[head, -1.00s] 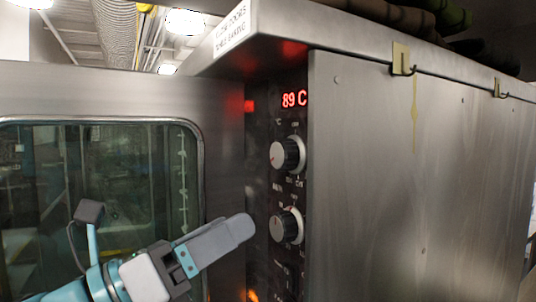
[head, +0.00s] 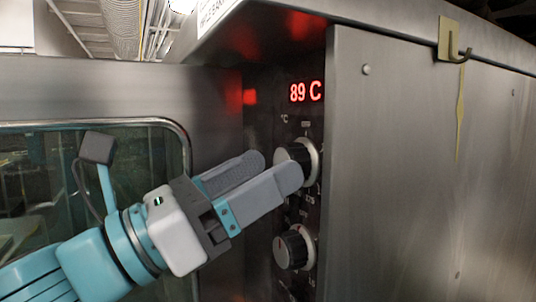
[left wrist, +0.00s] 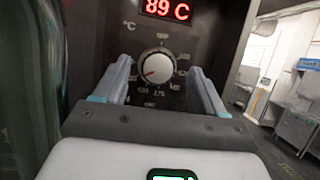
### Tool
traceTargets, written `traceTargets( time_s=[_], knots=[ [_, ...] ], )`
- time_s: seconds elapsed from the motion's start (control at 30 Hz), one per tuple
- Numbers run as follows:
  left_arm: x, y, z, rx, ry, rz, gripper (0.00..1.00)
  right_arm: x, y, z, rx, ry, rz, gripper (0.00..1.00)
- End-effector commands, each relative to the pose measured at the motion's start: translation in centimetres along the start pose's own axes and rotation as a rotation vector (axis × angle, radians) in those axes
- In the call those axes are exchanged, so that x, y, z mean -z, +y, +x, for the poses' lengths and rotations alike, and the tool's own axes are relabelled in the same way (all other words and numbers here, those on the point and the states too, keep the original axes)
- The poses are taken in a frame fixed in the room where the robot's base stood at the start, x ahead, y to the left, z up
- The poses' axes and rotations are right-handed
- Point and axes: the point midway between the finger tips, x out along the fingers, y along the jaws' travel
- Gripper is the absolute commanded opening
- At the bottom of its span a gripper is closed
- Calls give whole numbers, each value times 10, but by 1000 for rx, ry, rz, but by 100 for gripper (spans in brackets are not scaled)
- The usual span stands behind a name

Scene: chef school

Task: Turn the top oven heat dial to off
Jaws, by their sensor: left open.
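The top oven heat dial (head: 309,158) is a round silver knob with a black rim on the dark control panel, below a red display (head: 306,92) reading 89 C. In the left wrist view the dial (left wrist: 156,68) has a red pointer mark aimed to the lower left. My left gripper (head: 277,168) is open, its two grey fingers just in front of the dial and partly hiding it. My right gripper is not in view.
A second similar dial (head: 294,248) sits lower on the panel. The oven door with its window (head: 150,150) is to the left. A steel side panel (head: 420,180) is to the right, with a hook (head: 454,42) near its top.

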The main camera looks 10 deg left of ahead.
Motion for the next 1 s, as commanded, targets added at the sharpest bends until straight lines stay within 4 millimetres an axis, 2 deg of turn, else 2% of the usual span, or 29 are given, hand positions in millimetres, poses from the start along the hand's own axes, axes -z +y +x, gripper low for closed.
traceTargets(
  time_s=[0.13, 0.4, 0.57, 0.6, 1.0],
  knots=[
    [1, 0, 14, 0, 2, -1, 70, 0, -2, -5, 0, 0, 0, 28],
    [2, 3, 16, -1, 1, -1, 70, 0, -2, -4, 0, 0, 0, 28],
    [3, 4, 17, -1, 2, -1, 18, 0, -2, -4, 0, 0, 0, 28],
    [3, 4, 17, -1, 2, -2, 14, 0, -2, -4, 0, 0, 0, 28],
    [5, 3, 17, -29, 3, -75, 14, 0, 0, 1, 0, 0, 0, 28]
  ],
)
